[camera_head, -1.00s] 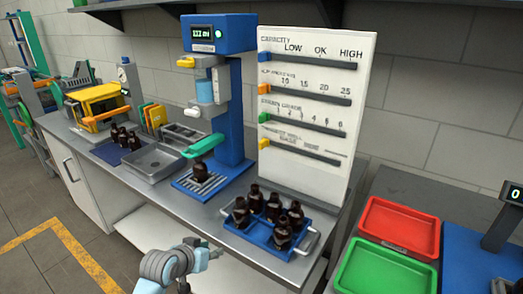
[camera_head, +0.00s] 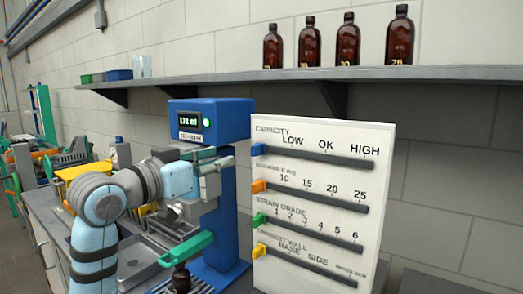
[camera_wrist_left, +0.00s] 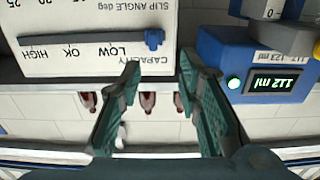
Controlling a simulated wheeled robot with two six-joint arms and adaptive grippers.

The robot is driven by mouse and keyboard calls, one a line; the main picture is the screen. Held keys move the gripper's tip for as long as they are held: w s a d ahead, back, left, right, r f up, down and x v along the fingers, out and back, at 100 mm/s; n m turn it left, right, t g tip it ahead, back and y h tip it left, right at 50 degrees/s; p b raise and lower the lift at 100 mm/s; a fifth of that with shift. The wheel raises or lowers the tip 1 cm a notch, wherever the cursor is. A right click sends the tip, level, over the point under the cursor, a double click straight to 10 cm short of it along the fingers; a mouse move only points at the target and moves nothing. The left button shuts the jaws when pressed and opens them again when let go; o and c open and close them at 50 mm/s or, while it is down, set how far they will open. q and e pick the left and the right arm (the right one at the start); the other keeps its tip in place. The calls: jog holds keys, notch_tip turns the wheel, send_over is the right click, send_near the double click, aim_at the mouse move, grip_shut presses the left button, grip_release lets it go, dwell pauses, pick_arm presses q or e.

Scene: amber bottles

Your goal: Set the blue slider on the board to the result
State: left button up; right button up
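The white board (camera_head: 330,135) has labelled slots. Its blue slider (camera_head: 258,150) sits at the left end of the top CAPACITY slot, left of LOW, with OK and HIGH further right. The blue slider also shows in the left wrist view (camera_wrist_left: 153,38), where the board is upside down. My left gripper (camera_head: 228,160) is left of the board, in front of the blue machine (camera_head: 213,120). In the left wrist view my left gripper (camera_wrist_left: 160,65) is open and empty, its fingers apart below the slider in the picture. The machine's display (camera_wrist_left: 274,83) reads 112 ml there. My right gripper is out of view.
Orange (camera_head: 259,187), green (camera_head: 259,220) and yellow (camera_head: 259,251) sliders sit at the left ends of the lower slots. A shelf (camera_head: 300,74) with several amber bottles runs above the board. A green lever (camera_head: 187,248) projects below my left gripper.

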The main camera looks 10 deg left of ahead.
aim_at(252, 148)
pick_arm(q)
jog(key=p+x, duration=0.1)
jog(key=x, duration=0.3)
jog(key=p+x, duration=0.1)
jog(key=x, duration=0.3)
jog(key=d+x, duration=0.1)
jog(key=x, duration=0.3)
jog(key=shift+d+r+p, duration=0.2)
jog(key=shift+r+p, duration=0.05)
jog(key=shift+p, duration=0.15)
jog(key=shift+w, duration=0.25)
jog(key=shift+s+a, duration=0.1)
jog(key=shift+s, duration=0.2)
grip_shut()
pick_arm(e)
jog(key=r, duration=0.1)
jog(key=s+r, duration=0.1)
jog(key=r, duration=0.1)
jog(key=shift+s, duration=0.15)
